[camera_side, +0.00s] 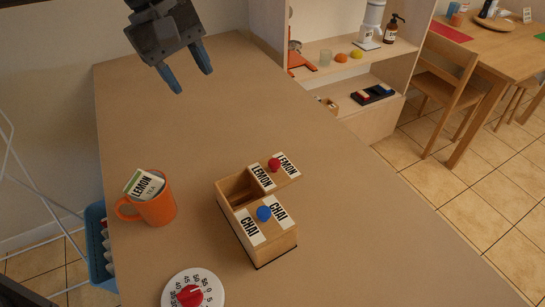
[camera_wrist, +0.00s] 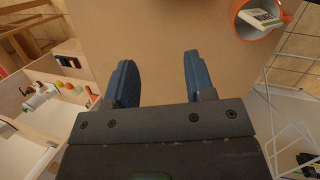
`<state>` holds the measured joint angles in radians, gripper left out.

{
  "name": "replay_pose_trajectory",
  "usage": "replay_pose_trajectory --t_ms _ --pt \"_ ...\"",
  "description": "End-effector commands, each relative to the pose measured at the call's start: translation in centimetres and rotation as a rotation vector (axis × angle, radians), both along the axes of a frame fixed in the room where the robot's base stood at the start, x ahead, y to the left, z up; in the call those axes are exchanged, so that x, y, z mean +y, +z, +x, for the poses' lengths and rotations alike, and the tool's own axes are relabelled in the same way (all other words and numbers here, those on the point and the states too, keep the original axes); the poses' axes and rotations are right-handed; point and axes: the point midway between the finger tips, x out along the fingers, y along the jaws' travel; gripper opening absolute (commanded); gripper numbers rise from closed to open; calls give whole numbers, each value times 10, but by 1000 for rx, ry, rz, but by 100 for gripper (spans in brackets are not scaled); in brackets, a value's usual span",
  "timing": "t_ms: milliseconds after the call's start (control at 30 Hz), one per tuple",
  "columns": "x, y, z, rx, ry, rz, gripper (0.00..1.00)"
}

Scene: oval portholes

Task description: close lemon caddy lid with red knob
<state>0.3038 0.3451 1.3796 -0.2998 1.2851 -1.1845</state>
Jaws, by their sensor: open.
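The wooden caddy (camera_side: 258,243) stands on the table in the side view. Its lid marked LEMON (camera_side: 287,173), with a red knob (camera_side: 274,165), is shifted to the right and overhangs the box's right side. The left part of the rear compartment (camera_side: 236,188) is uncovered. The front lid marked CHAI (camera_side: 249,229), with a blue knob (camera_side: 264,213), covers the front compartment. My gripper (camera_side: 191,80) is open and empty, above the far left of the table, well away from the caddy. Its two blue fingers also show in the wrist view (camera_wrist: 157,68); I cannot make out the caddy there.
An orange mug (camera_side: 155,209) holding a lemon tea packet (camera_side: 144,184) stands left of the caddy. A white dial timer with a red knob (camera_side: 190,295) lies at the front. A blue basket (camera_side: 97,250) hangs at the left edge. The table's middle (camera_side: 190,135) is clear.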

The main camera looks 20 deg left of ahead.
Motion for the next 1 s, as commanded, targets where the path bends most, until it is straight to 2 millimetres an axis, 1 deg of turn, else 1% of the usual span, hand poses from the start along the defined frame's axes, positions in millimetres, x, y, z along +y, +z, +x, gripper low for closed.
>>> replay_pose_trajectory --t_ms 33,100,200,300,467,567,667,1000 --pt "-19 -12 12 56 41 -13 49" --pt "-40 -24 22 122 103 -26 49" --pt "-63 -39 32 196 172 -38 49" --pt "-78 -50 36 246 217 -41 49" --pt "-87 -58 38 273 246 -43 49" --pt "-90 -67 36 275 246 -41 49" --pt "-96 -82 34 276 245 -40 49" --pt "-120 -146 25 273 244 -41 49"
